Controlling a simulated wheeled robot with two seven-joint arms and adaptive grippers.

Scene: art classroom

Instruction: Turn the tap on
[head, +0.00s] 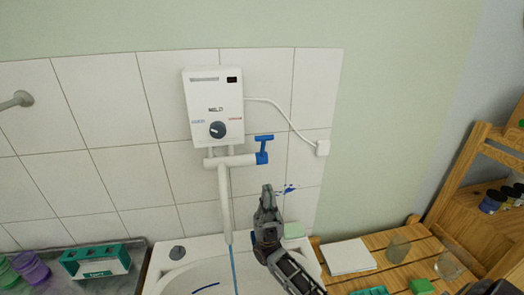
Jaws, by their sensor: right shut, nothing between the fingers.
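The tap is a white pipe (224,190) under a white wall heater box, with a blue T-shaped handle (263,148) at the right end of its side branch. The spout hangs down over a white sink (208,272). A thin blue streak (234,268) runs down below the spout end; it may be water. My right gripper (267,190) is shut and empty, pointing up, below the blue handle and apart from it in the picture. Its depth to the wall is hard to tell. My left gripper is not in view.
The heater (213,105) has a dark knob and a cable to a white wall box (322,148). A green and white holder (95,261) and purple cups stand left. A wooden bench (400,262) with jars and a white block is right.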

